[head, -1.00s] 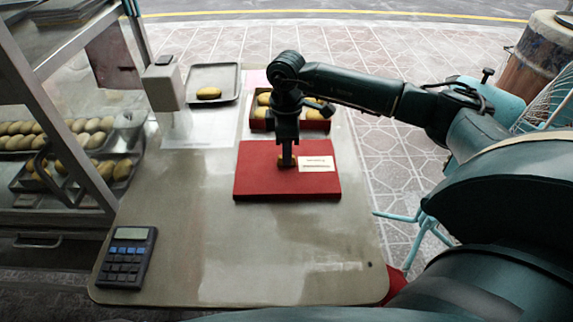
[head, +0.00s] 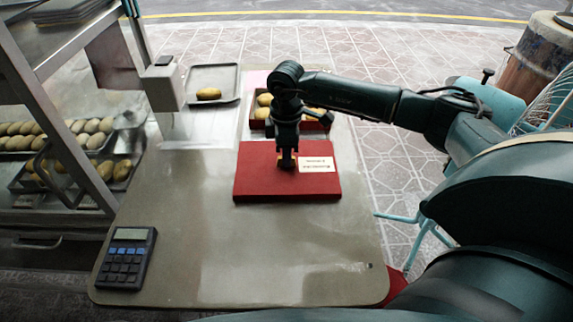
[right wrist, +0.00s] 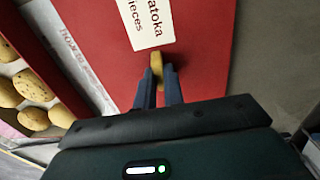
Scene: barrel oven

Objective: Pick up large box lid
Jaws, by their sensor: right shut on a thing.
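The large box lid (head: 255,182) is a flat red panel with a white label (head: 318,164), lying on the table. It also fills the top middle of the right wrist view (right wrist: 208,50). My right gripper (head: 286,164) points down over the lid's middle, just left of the label. In the right wrist view its two fingers (right wrist: 158,80) are shut on a small tan knob (right wrist: 156,64) on the lid. The lid looks flat on the table; I cannot tell any gap under it. My left gripper is not in view.
A red box of tan pastries (head: 262,112) sits right behind the lid. A metal tray (head: 225,76) with one pastry is at the back. A calculator (head: 127,257) lies front left, and a glass case (head: 60,110) stands left. The table's front middle is clear.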

